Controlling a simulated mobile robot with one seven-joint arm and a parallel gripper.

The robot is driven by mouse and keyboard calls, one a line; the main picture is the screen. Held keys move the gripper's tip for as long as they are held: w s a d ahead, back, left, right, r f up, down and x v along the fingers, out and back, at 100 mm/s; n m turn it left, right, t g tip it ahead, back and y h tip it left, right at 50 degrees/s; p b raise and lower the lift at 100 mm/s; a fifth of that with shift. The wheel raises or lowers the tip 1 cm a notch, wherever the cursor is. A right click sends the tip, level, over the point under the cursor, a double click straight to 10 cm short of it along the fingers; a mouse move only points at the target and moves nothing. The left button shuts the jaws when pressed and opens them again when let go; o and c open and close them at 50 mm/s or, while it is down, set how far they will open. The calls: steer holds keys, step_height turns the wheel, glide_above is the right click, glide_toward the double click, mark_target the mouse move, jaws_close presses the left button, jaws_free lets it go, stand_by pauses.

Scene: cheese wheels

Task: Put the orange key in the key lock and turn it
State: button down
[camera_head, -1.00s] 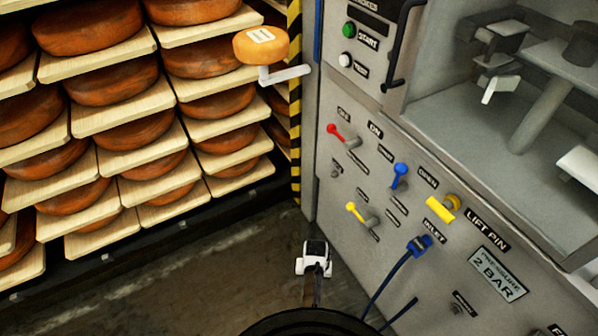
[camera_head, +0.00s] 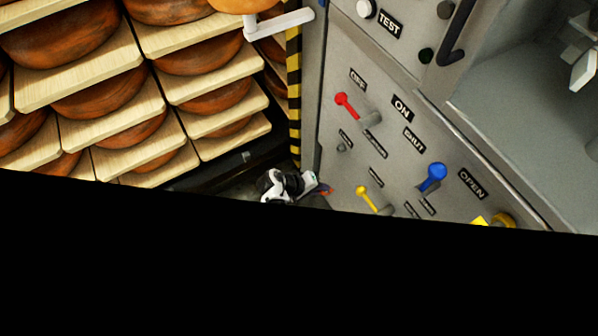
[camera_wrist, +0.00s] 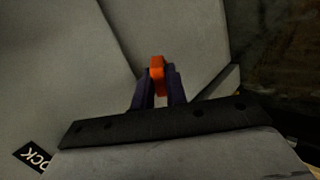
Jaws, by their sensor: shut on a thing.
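My gripper (camera_head: 318,189) is in front of the lower left of the grey machine panel in the head view, its fingers pointing right. In the wrist view my gripper (camera_wrist: 158,88) is shut on the orange key (camera_wrist: 157,68), which stands between the dark fingertips. Only a small orange piece of the key shows in the head view (camera_head: 327,191). A small round grey fitting (camera_head: 342,148) is on the panel below the red lever; I cannot tell whether it is the key lock. A label ending in "OCK" (camera_wrist: 33,157) shows at the wrist view's lower left.
The panel carries a red lever (camera_head: 356,108), a blue lever (camera_head: 433,176) and a yellow lever (camera_head: 370,198). Racks of cheese wheels on boards (camera_head: 200,90) stand at left, beside a yellow-black striped post (camera_head: 294,100). The lower part of the head view is black.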

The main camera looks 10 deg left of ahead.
steer(key=a+r+n+t+h+b, duration=0.2)
steer(key=a+r+t+h+b, duration=0.2)
steer(key=r, duration=0.8)
steer(key=a+t+h, duration=0.1)
steer(key=a+t, duration=0.1)
steer(key=a, duration=0.1)
steer(key=shift+s+r+n+t+h, duration=0.2)
steer(key=shift+r+n+t+h, duration=0.1)
steer(key=shift+t+h, duration=0.1)
steer(key=shift+s, duration=0.1)
steer(key=shift+x, duration=2.95)
steer(key=shift+b+x, duration=0.3)
steer(key=shift+x, duration=1.35)
steer(key=c, duration=1.3)
jaws_free()
steer(key=shift+f, duration=0.1)
steer(key=shift+c, duration=0.2)
steer(key=shift+a, duration=0.1)
